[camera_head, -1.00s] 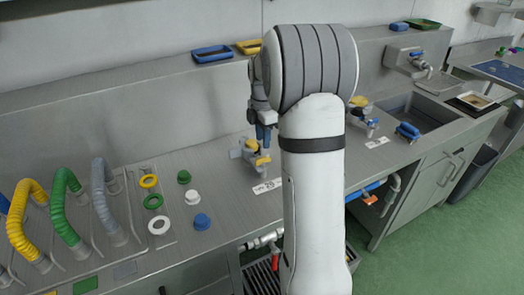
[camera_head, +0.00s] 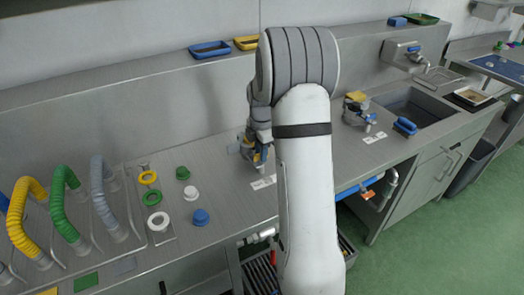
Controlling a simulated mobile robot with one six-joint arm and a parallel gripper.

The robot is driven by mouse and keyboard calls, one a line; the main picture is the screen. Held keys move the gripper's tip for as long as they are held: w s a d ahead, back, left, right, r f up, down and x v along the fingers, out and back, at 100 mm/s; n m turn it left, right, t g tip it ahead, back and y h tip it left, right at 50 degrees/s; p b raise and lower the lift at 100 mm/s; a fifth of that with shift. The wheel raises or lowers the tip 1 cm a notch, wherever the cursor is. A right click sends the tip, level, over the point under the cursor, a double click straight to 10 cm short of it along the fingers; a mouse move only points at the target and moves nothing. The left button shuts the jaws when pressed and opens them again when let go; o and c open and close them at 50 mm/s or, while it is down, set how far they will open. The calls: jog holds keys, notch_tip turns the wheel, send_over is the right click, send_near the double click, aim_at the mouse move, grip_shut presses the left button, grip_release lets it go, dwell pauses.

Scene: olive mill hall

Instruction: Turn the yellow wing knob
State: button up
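The yellow wing knob (camera_head: 257,158) is on a small grey metal fitting on the steel counter, left of my arm. Only a little yellow shows, as my gripper (camera_head: 260,163) covers most of it. My gripper points down, with its fingers at the knob. I cannot tell whether the fingers touch the knob or are shut on it. My arm hides the counter to the right of the fitting.
A second fitting (camera_head: 356,110) with yellow and blue parts stands right of my arm. Round buttons (camera_head: 191,192) and coloured hoses (camera_head: 62,205) lie to the left. Trays (camera_head: 210,49) sit on the back ledge. A sink (camera_head: 412,105) is at right.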

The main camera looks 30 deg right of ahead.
grip_shut()
jog(key=shift+d, duration=0.1)
